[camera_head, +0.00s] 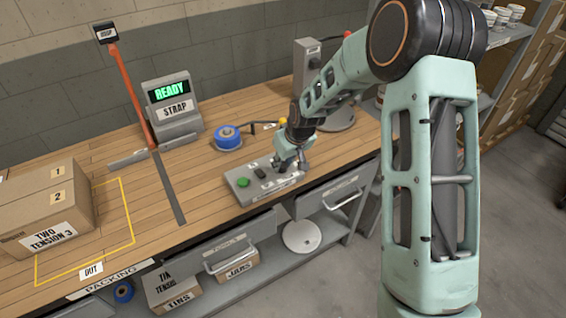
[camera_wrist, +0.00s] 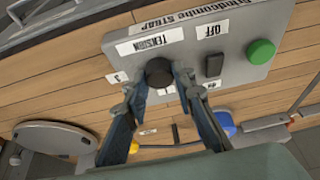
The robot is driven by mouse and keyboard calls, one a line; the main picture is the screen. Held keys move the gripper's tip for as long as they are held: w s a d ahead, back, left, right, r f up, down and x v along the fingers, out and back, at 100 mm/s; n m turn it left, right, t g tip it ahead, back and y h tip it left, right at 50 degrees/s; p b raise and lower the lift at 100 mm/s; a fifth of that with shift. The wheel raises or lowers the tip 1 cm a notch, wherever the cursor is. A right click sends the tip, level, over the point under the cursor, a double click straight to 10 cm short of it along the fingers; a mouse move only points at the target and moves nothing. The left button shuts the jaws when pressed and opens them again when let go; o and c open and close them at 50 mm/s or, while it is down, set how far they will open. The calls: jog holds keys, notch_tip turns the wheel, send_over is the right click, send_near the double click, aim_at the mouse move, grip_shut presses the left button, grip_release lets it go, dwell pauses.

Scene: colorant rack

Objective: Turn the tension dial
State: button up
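The tension dial (camera_wrist: 160,72) is a round black knob on a grey control panel (camera_wrist: 232,22), beside an upside-down TENSION label in the wrist view. My gripper (camera_wrist: 160,75) has one finger on each side of the dial, and its fingertips appear to press against it. Small number labels sit around the dial, partly hidden by the fingers. I cannot tell where the dial points. In the head view, my gripper (camera_head: 287,163) is down at the right part of the panel (camera_head: 238,192) and hides the dial.
A green button (camera_head: 243,182) and a black OFF switch (camera_wrist: 213,64) share the panel. A strap machine display (camera_head: 170,92) reads READY and STRAP. A box (camera_head: 48,205) marked TWO TENSION 3 sits at left. Blue tape (camera_head: 228,136) lies behind the panel.

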grip_shut()
jog(key=shift+f+b, duration=0.1)
jog(key=shift+b, duration=0.25)
jog(key=shift+a+f+m+h+b, duration=0.1)
jog(key=shift+m+h+b, duration=0.2)
jog(key=shift+m+b, duration=0.4)
jog(key=m+b, duration=0.2)
jog(key=b, duration=0.1)
jog(key=shift+a+t+h, duration=0.15)
jog(key=shift+t+h, duration=0.15)
jog(key=shift+h, duration=0.1)
jog(key=shift+s+m+h+b, duration=0.1)
jog(key=shift+m+h+b, duration=0.3)
jog(key=shift+m+b, duration=0.65)
jog(key=shift+m+h+b, duration=0.3)
jog(key=shift+m+h, duration=0.3)
jog(key=shift+m, duration=1.05)
jog(key=shift+r, duration=0.2)
